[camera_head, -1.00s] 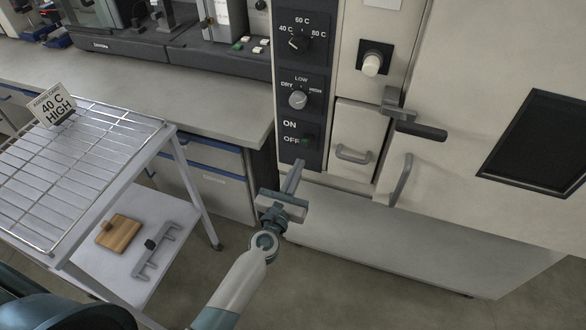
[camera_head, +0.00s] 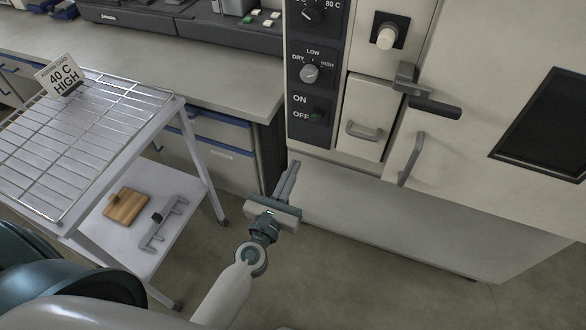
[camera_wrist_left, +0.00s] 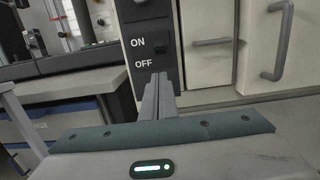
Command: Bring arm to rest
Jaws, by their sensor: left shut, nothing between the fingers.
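My left gripper (camera_head: 288,178) is in the middle of the head view, in front of the lower part of the oven cabinet's control panel (camera_head: 309,85). Its two fingers are pressed together with nothing between them. In the left wrist view the shut fingers (camera_wrist_left: 158,88) point up toward the ON/OFF switch area, just below the OFF label. The gripper appears apart from the panel. My left arm comes in from the bottom of the head view. My right gripper is not in view.
A wire-shelf cart (camera_head: 82,127) stands at the left with a card reading 40 C HIGH (camera_head: 61,75). Its lower shelf holds a wooden block (camera_head: 126,206) and a grey bracket (camera_head: 163,225). The cabinet has a drawer handle (camera_head: 363,131) and a door lever (camera_head: 428,101). Floor is clear below the gripper.

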